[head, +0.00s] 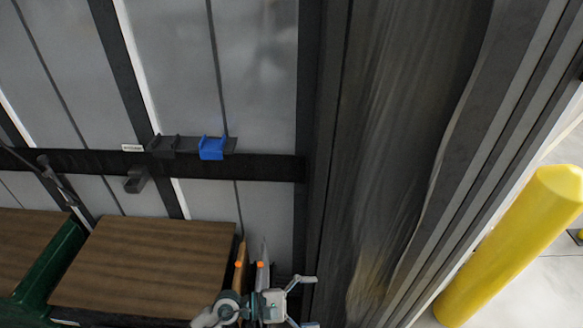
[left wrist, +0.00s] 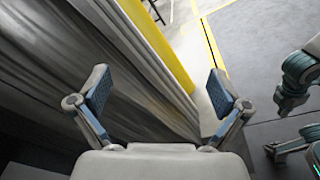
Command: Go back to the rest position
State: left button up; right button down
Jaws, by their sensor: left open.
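My left gripper (head: 306,302) is at the bottom of the head view, right of a wood-topped surface and in front of the dark door frame. Its two fingers are spread, with nothing between them. In the left wrist view the gripper (left wrist: 158,88) shows open and empty, its blue-grey finger pads wide apart. Teal and grey parts of my other arm (left wrist: 297,75) show at the right edge of the left wrist view. A jointed part below may be my right gripper, but it is cut off and its state is unclear.
A grey panelled door (head: 265,75) carries a dark crossbar with a blue bracket (head: 212,148). The wood-topped surface (head: 150,262) stands at lower left. A dark curtain-like seal (head: 400,150) hangs at right, with a yellow bollard (head: 515,245) beyond it. Grey floor (left wrist: 265,60) is open.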

pick_arm(q)
notch_tip(320, 180, up, 5)
jog(key=w+n+t+h, duration=0.1)
jog(key=n+t+h, duration=0.2)
jog(key=n+t, duration=0.35)
jog(key=w+a+n+t+y, duration=0.5)
jog(key=a+n+t+y, duration=0.5)
jog(key=n, duration=1.2)
jog(key=s+a+f+n+g+y, duration=0.3)
jog(key=a+f+n+y, duration=0.7)
jog(key=a+f+n, duration=0.7)
jog(key=s+d+f+n+g, duration=0.1)
jog(key=s+f+n+g, duration=0.5)
jog(key=s, duration=0.5)
jog(key=s+d+f+n+g, duration=0.1)
jog(key=s+f+n+g, duration=0.55)
jog(key=s, duration=0.55)
notch_tip(320, 180, down, 26)
jog(key=s+a+p, duration=0.1)
jog(key=s+p, duration=0.1)
jog(key=p, duration=0.1)
jog(key=shift+s+r+g+p, duration=0.25)
jog(key=shift+s+g+p, duration=0.05)
jog(key=shift+s+p, duration=0.05)
pick_arm(e)
jog(key=shift+s+a+f, duration=0.15)
jog(key=shift+s+f, duration=0.8)
jog(key=shift+s, duration=0.15)
